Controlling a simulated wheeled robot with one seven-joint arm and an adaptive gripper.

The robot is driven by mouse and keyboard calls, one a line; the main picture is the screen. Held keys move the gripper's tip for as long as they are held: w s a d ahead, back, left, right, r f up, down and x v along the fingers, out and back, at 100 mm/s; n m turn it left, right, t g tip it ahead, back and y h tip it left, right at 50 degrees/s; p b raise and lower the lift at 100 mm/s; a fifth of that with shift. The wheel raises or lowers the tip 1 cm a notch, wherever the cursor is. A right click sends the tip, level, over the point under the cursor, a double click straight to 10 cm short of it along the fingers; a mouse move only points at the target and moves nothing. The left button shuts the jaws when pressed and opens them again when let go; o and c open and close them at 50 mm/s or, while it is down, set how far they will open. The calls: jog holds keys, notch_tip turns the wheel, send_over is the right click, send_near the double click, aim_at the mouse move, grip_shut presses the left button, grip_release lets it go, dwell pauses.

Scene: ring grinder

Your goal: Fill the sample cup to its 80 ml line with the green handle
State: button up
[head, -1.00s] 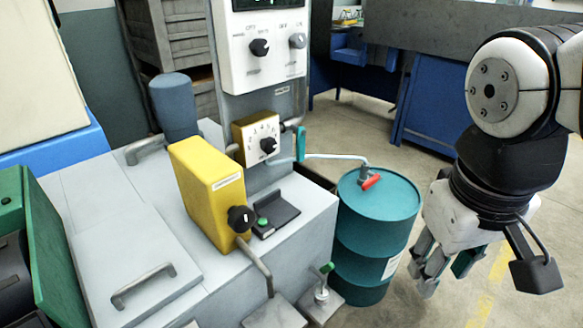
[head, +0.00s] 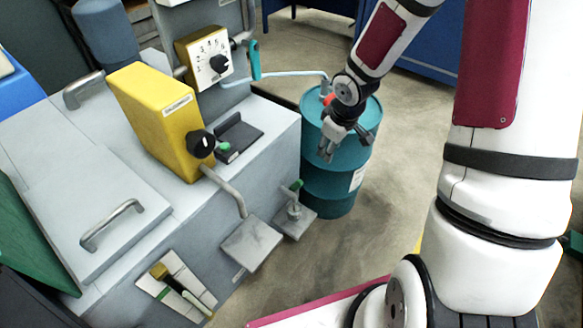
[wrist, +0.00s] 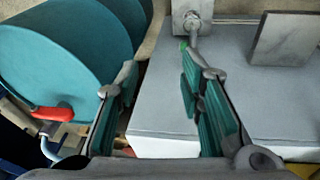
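A small lever with a green tip (head: 297,185) rises from a metal fitting (head: 294,212) on a small plate at the grey machine's lower front. The green tip shows in the wrist view (wrist: 183,45), just beyond my right finger. My gripper (head: 328,152) is open and empty, in front of the teal drum and up and to the right of the lever. In the wrist view its two teal-padded fingers (wrist: 160,85) stand well apart. I cannot make out a sample cup or an 80 ml line.
The teal drum (head: 330,185) with a red-handled tap (wrist: 50,113) stands close to my gripper. A yellow box (head: 160,115) sits on the grey machine (head: 60,190). A square plate (head: 251,243) juts out left of the lever. Floor is free before the drum.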

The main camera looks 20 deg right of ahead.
aim_at(300, 181)
jog(key=w+a+f+y+b, duration=0.1)
jog(key=w+a+f, duration=0.1)
jog(key=f, duration=0.5)
jog(key=w+a+f+y+b, duration=0.1)
jog(key=w+a+f+b, duration=0.1)
jog(key=f, duration=0.5)
jog(key=w+a+f+n+y+b, duration=0.1)
jog(key=w+a+f+b, duration=0.1)
jog(key=f, duration=0.6)
jog(key=shift+w+a+t, duration=0.3)
jog(key=shift+a+t, duration=0.1)
jog(key=shift+a, duration=0.05)
grip_shut()
